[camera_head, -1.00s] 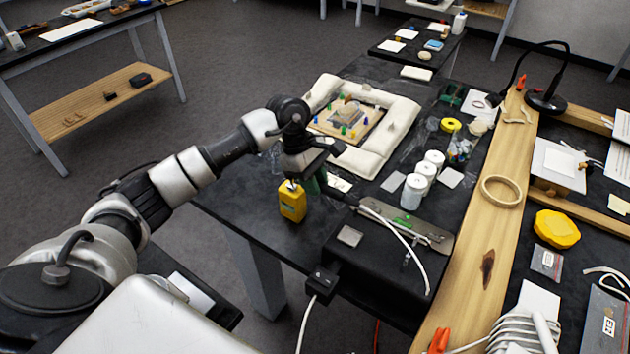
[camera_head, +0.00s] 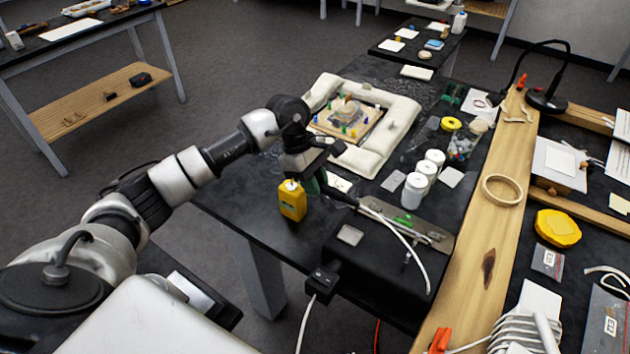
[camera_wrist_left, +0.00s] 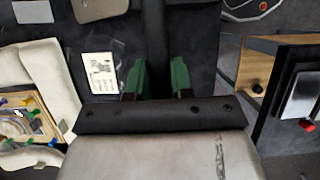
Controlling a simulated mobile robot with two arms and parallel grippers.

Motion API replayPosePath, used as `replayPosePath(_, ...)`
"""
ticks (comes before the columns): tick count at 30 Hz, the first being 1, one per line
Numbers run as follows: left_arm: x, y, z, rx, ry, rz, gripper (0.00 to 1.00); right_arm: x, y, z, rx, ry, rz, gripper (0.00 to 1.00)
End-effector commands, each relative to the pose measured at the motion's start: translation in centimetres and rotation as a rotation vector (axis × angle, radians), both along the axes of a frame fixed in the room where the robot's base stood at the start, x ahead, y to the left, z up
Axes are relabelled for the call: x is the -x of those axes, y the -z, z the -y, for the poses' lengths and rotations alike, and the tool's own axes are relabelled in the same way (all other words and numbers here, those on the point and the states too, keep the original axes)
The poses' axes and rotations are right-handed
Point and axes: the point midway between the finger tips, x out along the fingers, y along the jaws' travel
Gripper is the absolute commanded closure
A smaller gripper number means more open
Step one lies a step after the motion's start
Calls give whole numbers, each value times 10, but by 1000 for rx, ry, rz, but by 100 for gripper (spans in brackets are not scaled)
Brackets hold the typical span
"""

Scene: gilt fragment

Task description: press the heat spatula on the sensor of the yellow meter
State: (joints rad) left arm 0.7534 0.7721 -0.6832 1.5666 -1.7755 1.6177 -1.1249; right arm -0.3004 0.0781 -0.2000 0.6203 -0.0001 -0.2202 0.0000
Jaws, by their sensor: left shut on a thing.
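The yellow meter (camera_head: 293,203) stands upright near the left edge of the black table, with a pale top that I take for its sensor. My left gripper (camera_head: 314,184) is just above and right of it, its green fingers shut on the dark handle of the heat spatula (camera_head: 343,197). The handle also shows between the fingers (camera_wrist_left: 159,82) in the left wrist view, as a dark bar (camera_wrist_left: 155,45). The spatula's tip is by the meter's top, but I cannot tell whether it touches. My right gripper is not in view.
White jars (camera_head: 414,190) and a cream padded frame (camera_head: 397,125) stand farther back. A wooden beam (camera_head: 478,255) runs along the right.

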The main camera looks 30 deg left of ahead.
Motion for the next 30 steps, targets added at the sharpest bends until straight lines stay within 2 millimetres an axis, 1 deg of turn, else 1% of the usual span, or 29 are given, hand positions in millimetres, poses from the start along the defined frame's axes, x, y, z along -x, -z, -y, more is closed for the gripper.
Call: replayPosePath(30,0,0,0,0,0,0,100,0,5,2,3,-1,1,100)
